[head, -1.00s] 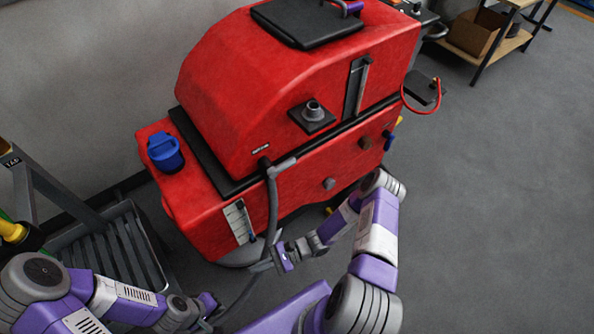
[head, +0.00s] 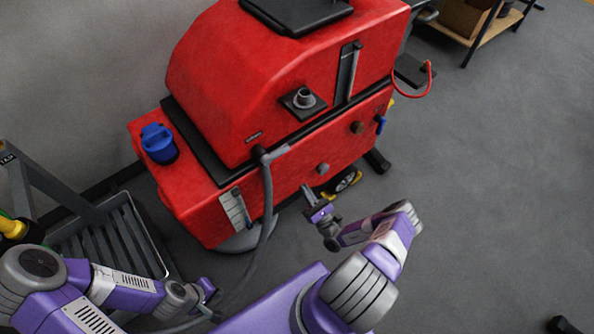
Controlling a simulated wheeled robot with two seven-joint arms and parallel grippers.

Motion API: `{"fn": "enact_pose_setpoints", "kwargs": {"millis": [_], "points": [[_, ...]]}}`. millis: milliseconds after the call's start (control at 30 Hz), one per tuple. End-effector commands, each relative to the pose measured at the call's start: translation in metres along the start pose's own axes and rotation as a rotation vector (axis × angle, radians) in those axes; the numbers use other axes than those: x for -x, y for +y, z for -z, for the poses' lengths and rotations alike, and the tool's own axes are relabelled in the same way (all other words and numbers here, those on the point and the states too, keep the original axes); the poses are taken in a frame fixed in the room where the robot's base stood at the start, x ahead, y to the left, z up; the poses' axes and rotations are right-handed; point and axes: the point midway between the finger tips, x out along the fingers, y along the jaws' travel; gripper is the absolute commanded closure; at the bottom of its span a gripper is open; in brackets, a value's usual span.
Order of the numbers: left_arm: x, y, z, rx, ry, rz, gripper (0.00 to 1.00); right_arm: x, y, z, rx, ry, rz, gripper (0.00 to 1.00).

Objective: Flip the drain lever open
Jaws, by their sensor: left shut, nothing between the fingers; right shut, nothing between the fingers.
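The red scrubber machine (head: 230,95) stands against the wall. A grey bar-shaped lever (head: 279,152) sits at the black elbow on its front, lying crosswise above the dark hose (head: 267,190). A small blue lever (head: 381,124) hangs on the right end of the lower tank. I cannot tell for certain which of these is the drain lever. My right gripper (head: 306,190) is shut and empty, in front of the lower tank, below the grey knob (head: 322,169) and apart from both levers. My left gripper (head: 207,287) is shut and empty, low at the left, close to the hose.
A blue cap (head: 158,143) tops the left tank end. A red cable loop (head: 428,80) hangs at the right. The floor (head: 490,190) at the right is open.

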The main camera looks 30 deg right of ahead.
Motion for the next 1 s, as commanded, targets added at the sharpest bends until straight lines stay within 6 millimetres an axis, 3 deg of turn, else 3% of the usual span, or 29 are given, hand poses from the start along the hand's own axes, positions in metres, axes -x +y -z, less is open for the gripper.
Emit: {"fn": "enact_pose_setpoints", "kwargs": {"millis": [500,700,1000], "points": [[0.003,0.001,0.0,0.0,0.0,0.0,1.0,-0.1,0.001,-0.001,-0.001,-0.002,-0.005,1.0],[0.009,0.003,0.0,0.0,0.0,0.0,1.0,-0.117,0.001,-0.023,-0.001,0.0,-0.003,1.0],[0.009,0.003,0.0,0.0,0.0,0.0,1.0,-0.124,0.001,-0.029,-0.001,0.0,-0.004,1.0]]}}
